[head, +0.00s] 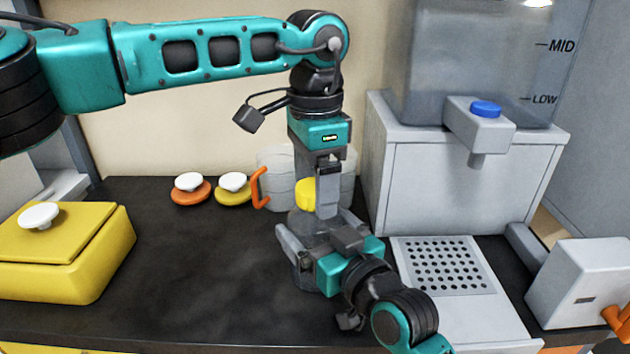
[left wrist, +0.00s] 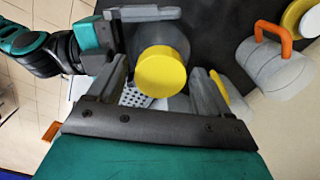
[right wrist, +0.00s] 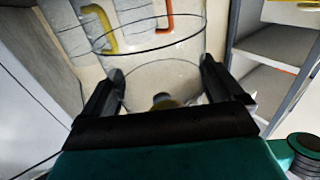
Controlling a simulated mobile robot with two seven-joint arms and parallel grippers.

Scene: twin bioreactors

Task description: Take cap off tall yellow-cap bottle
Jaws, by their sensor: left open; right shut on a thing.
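The tall bottle (head: 304,222) is a clear grey cylinder with a yellow cap (head: 307,194), standing on the dark counter in the head view. My right gripper (head: 318,244) is shut around the bottle body; in the right wrist view its fingers flank the clear bottle (right wrist: 160,72). My left gripper (head: 327,208) points down from above at the bottle's top. In the left wrist view its open fingers stand on either side of the yellow cap (left wrist: 161,71), with a gap visible. The bottle's lower part is partly hidden by my right gripper.
Grey canisters (head: 275,163) with an orange handle stand behind the bottle. Orange (head: 189,196) and yellow (head: 234,196) lids lie left of them. A yellow box (head: 95,270) is at far left. A dispenser (head: 430,180) with a perforated tray (head: 480,282) is right. The counter's middle left is clear.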

